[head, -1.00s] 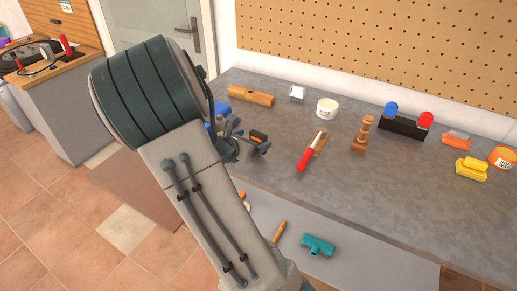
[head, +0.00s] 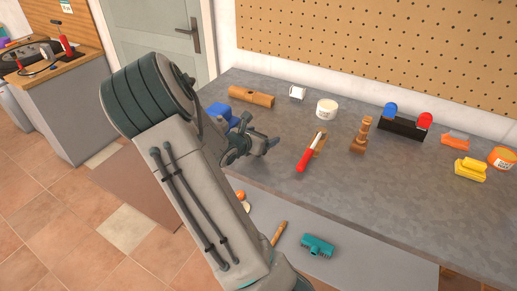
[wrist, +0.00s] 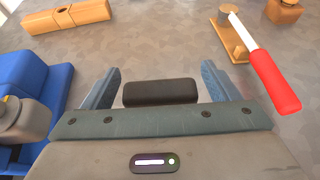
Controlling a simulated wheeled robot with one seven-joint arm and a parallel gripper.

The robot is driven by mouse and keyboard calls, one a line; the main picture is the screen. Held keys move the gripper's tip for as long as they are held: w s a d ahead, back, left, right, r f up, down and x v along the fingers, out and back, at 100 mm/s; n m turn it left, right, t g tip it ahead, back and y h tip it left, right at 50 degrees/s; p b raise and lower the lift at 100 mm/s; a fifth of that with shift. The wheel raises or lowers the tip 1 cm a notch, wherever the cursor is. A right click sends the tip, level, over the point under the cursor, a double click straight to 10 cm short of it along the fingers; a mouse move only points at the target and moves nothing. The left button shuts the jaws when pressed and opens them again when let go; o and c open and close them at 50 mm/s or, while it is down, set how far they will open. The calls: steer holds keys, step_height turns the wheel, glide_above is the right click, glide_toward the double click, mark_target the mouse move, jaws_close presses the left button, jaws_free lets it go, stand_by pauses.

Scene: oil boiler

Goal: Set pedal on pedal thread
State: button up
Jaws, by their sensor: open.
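A dark rounded block (wrist: 160,93), which appears to be the pedal, lies on the workbench between my fingers in the wrist view. My gripper (wrist: 158,84) is open, with one finger on each side of the block and visible gaps to both. A blue fixture (wrist: 38,95) with a grey rounded part (wrist: 20,120) stands left of my gripper. It also shows in the head view (head: 220,113), partly hidden by my arm. I cannot make out the pedal thread.
A wooden piece (head: 250,94) lies behind the fixture. A red-handled tool (head: 307,157) on a wooden block is close to my gripper's right. A white tub (head: 327,108), a wooden stand (head: 360,136) and a black holder (head: 404,128) stand farther right. The bench front (head: 400,190) is clear.

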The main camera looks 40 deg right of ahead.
steer(key=c, duration=1.2)
steer(key=shift+r, duration=0.15)
steer(key=shift+r, duration=0.55)
step_height(320, 180, up, 3)
steer(key=shift+w+f, duration=0.1)
steer(key=shift+f, duration=0.1)
steer(key=s+d+r+b, duration=0.1)
steer(key=s+d+r, duration=0.4)
steer(key=s, duration=0.5)
step_height(320, 180, up, 2)
steer(key=shift+s+d+b, duration=0.25)
steer(key=shift+b, duration=0.05)
steer(key=shift+w, duration=0.1)
steer(key=w+a+r+p, duration=0.2)
steer(key=w+a+p, duration=0.2)
steer(key=w, duration=0.8)
steer(key=w+a+r+p, duration=0.2)
steer(key=w+a+p, duration=0.3)
steer(key=w, duration=0.8)
steer(key=w+a+r+m+g+p, duration=0.1)
steer(key=w+a+p, duration=0.3)
steer(key=w+a, duration=0.4)
steer(key=w+r, duration=0.1)
steer(key=w, duration=0.3)
steer(key=shift+w+p, duration=0.4)
